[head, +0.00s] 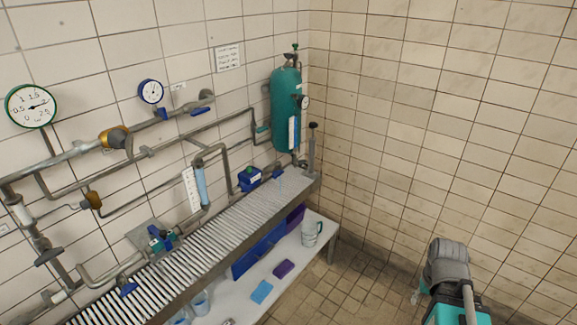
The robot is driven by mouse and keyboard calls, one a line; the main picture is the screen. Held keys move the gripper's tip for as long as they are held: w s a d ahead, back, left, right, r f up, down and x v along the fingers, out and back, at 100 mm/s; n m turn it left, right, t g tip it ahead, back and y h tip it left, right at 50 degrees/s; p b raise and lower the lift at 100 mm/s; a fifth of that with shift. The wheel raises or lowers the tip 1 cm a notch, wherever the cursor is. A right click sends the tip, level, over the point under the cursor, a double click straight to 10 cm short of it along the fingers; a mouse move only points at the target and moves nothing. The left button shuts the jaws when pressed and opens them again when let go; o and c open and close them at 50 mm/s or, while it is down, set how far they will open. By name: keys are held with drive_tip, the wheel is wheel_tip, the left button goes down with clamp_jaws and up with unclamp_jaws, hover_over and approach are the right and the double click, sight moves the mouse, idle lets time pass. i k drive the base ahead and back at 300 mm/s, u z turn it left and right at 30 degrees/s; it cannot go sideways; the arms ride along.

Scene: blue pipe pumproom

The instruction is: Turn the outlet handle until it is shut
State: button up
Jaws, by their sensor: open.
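Several blue handles show on the wall pipework in the head view, and I cannot tell from labels which is the outlet handle. One blue handle (201,110) sits on the upper pipe near its right end, with another blue handle (162,114) left of it. A blue and teal valve (162,240) sits low at the left edge of the slatted rack. A blue handle (128,290) is below it, and a small blue handle (277,173) is near the teal cylinder. My gripper cannot be made out, and nothing is seen touching these handles.
A slatted rack (215,237) runs along the wall above a white shelf (290,275) holding a mug (312,232) and blue boxes. Round gauges (31,106) hang on the wall.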

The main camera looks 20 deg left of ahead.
sight(276, 173)
drive_tip(key=u, duration=0.2)
drive_tip(key=i, duration=0.95)
drive_tip(key=u, duration=0.5)
